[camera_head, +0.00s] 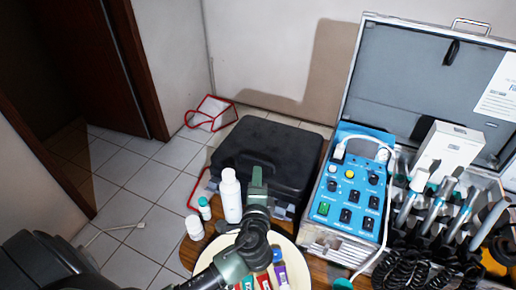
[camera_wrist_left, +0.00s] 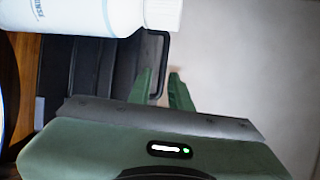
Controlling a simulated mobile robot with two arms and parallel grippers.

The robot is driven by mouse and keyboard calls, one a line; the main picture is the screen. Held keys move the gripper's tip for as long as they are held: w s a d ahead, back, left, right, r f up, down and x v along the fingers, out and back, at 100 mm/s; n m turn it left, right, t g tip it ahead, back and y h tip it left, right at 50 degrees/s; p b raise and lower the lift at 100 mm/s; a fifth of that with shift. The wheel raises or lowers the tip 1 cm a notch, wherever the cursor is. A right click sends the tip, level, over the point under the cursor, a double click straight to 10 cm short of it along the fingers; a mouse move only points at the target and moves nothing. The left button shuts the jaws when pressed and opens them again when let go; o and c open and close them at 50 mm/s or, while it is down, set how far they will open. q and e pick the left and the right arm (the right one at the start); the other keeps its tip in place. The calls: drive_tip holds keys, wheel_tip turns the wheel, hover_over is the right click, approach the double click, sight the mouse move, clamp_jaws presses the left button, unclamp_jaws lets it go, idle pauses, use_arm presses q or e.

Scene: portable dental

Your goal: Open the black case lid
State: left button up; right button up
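The black case (camera_head: 262,148) lies on the wooden table with its lid down, left of the blue control panel. In the left wrist view the dark case (camera_wrist_left: 95,75) shows behind the white bottle, partly covered. My left gripper (camera_head: 258,178) is over the front side of the case, beside the white bottle; from the head I cannot tell whether it touches the case. My right gripper is not in view.
A tall white bottle (camera_head: 230,196) stands close left of my left gripper. Smaller bottles (camera_head: 195,228) and a round tray (camera_head: 205,262) with coloured items are near it. An open silver case (camera_head: 418,85) with dental tools stands at the right.

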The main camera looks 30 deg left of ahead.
sight(257, 161)
use_arm(q)
drive_tip(key=x, duration=0.2)
drive_tip(key=shift+w+a+r+p, duration=0.15)
drive_tip(key=shift+w+r+p, duration=0.05)
drive_tip(key=shift+w+p, duration=0.1)
drive_tip(key=shift+p+x, duration=0.3)
drive_tip(key=shift+x, duration=0.55)
drive_tip(key=x, duration=0.2)
drive_tip(key=shift+w+a+f, duration=0.1)
drive_tip(key=shift+w+a, duration=0.05)
drive_tip(key=shift+w, duration=0.2)
drive_tip(key=shift+w+a+f, duration=0.15)
drive_tip(key=shift+w+a, duration=0.05)
drive_tip(key=shift+w, duration=0.1)
clamp_jaws()
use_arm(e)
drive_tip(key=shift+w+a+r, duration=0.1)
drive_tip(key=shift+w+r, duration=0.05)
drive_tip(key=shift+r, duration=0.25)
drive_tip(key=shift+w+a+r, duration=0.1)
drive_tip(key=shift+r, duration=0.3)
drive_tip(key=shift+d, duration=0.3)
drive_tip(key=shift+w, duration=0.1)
